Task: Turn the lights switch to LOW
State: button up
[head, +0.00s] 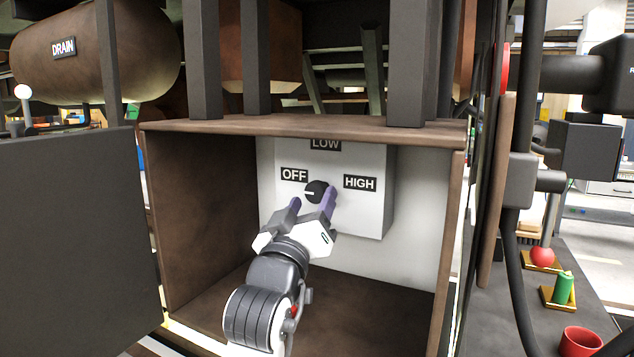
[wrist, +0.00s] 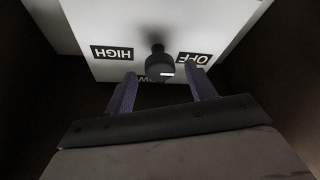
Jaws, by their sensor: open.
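The lights switch is a round black knob (head: 316,188) with a white pointer mark, on a pale panel (head: 360,215) inside an open brown box. The labels OFF (head: 294,175), LOW (head: 325,144) and HIGH (head: 360,183) surround it. The mark points left toward OFF. My gripper (head: 314,195) is open, its purple fingers reaching toward the panel, one on each side of the knob in the picture. In the wrist view the panel is upside down. The knob (wrist: 157,64) shows between the open fingertips (wrist: 159,76), with gaps on both sides. The LOW label is partly hidden there.
The box has a brown top edge (head: 290,125), a left wall (head: 200,210) and a right wall edge (head: 449,250) around my arm. A dark open door (head: 75,235) stands at the left. A red ball, green can and red cup (head: 581,342) are at the right.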

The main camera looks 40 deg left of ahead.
aim_at(315, 197)
jog(key=shift+p+x, duration=0.4)
jog(key=shift+x, duration=1.5)
jog(key=c, duration=1)
jog(key=shift+o, duration=0.2)
jog(key=shift+f, duration=0.1)
